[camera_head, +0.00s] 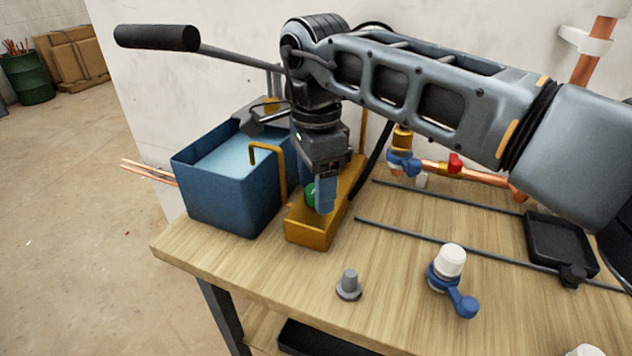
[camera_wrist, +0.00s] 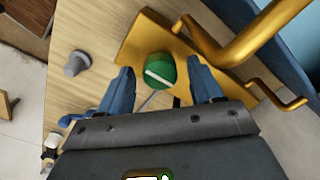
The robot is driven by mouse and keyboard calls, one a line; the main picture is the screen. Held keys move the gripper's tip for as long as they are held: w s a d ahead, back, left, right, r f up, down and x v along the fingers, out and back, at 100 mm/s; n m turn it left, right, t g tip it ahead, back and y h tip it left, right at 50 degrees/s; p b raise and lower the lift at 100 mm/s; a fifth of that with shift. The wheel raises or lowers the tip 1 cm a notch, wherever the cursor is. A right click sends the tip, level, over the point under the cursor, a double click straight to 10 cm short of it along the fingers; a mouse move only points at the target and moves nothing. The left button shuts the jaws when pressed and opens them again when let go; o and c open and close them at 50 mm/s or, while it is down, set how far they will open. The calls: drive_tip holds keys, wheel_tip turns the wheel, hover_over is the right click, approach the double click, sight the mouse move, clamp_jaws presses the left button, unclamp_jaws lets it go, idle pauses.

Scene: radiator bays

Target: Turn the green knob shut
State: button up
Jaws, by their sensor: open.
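The green knob (camera_wrist: 160,70) has a white bar across its top in the wrist view. It stands at the yellow metal bracket (camera_wrist: 135,40). In the head view the knob (camera_head: 310,193) is partly hidden behind my gripper's finger, inside the yellow bracket (camera_head: 307,233). My gripper (camera_wrist: 164,88) is open, with one blue finger to each side of the knob in the picture. A gap shows between the knob and each finger. In the head view my gripper (camera_head: 318,192) points down at the bracket. I cannot tell how far the fingertips reach down along the knob.
A blue bin (camera_head: 235,185) stands left of the bracket. A grey knob (camera_head: 349,285) and a white-capped blue valve (camera_head: 450,265) are on the wooden bench (camera_head: 400,300). A copper pipe with a red valve (camera_head: 455,163) runs along the wall. The bench front is partly clear.

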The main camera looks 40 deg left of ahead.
drive_tip(key=c, duration=1.1)
drive_tip(key=shift+o, duration=0.2)
drive_tip(key=shift+r, duration=0.1)
drive_tip(key=m+p, duration=0.2)
drive_tip(key=m, duration=0.1)
drive_tip(key=shift+r+m, duration=0.1)
drive_tip(key=shift+m, duration=0.3)
drive_tip(key=m+p, duration=0.3)
drive_tip(key=m, duration=0.2)
drive_tip(key=shift+m, duration=0.3)
drive_tip(key=m+p, duration=0.2)
drive_tip(key=m, duration=0.2)
drive_tip(key=shift+m+p, duration=0.95)
drive_tip(key=shift+m, duration=1.25)
